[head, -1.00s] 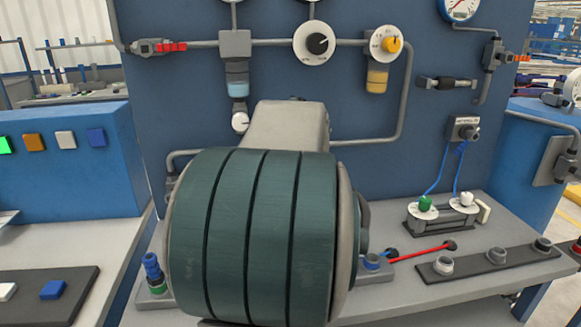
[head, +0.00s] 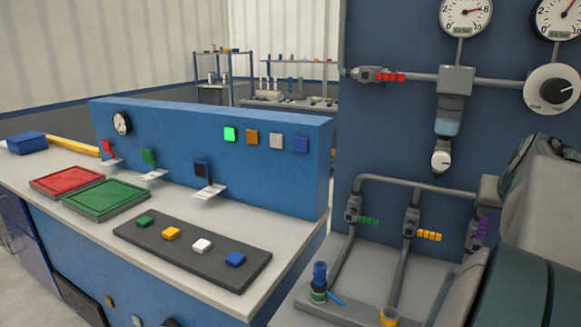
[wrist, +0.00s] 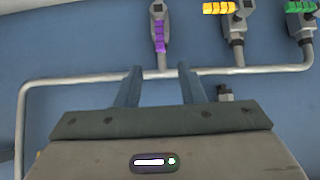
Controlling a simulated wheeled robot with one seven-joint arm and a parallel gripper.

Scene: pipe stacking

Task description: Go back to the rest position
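My gripper (wrist: 158,88) shows in the wrist view, its two blue-grey fingers apart with nothing between them. It faces the blue panel (wrist: 70,50), and a grey pipe (wrist: 75,82) runs across behind the fingertips. Beyond it are valves with purple (wrist: 159,36), yellow (wrist: 219,8) and green (wrist: 299,6) handles. In the head view my dark green and grey arm fills the lower right; my fingers cannot be made out there.
In the head view a blue-and-green fitting (head: 319,282) and a yellow-topped fitting (head: 389,315) stand on the right bench. The left bench holds a red tray (head: 67,180), a green tray (head: 105,198) and a dark button strip (head: 150,238).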

